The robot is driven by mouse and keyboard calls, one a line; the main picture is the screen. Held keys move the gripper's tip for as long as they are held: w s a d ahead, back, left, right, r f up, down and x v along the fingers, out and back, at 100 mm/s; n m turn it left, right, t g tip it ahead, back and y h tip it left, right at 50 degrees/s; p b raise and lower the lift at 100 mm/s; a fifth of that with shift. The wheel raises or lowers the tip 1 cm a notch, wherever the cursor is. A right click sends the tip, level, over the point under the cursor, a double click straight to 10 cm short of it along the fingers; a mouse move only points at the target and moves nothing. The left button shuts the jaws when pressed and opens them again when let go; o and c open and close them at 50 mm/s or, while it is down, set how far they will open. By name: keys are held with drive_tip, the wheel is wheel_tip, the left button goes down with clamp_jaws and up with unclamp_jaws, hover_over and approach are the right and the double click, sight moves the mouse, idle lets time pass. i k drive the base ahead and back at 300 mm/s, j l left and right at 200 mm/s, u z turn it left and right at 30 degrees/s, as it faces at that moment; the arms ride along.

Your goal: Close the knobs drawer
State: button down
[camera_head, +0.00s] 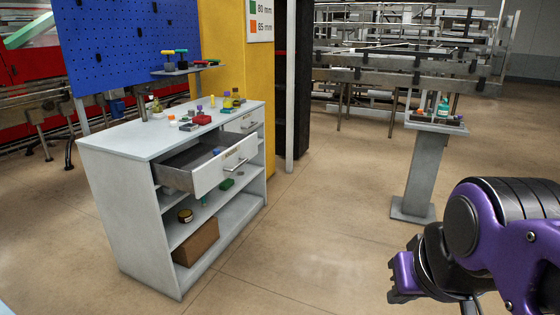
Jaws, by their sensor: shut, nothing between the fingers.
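A white cabinet (118,190) stands left of centre. Its nearer top drawer (225,170) is pulled out, showing a grey inside, with a bar handle and a small label on its front. A second top drawer (250,121), farther along, looks closed and also has a handle and label. The labels are too small to read, so I cannot tell from them which is the knobs drawer. My gripper (400,277), purple and dark, is at the lower right, shut and empty, well apart from the cabinet.
Small bottles and parts stand on the cabinet top (165,137). The open shelves below hold a brown box (196,243) and a dark round tin (185,215). A grey pedestal (421,180) with small items stands at the right. The floor between cabinet and pedestal is clear.

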sight(191, 167)
drive_tip(key=i+j, duration=0.1)
drive_tip(key=i, duration=0.45)
drive_tip(key=i+j, duration=0.1)
drive_tip(key=i, duration=0.4)
drive_tip(key=i+j, duration=0.65)
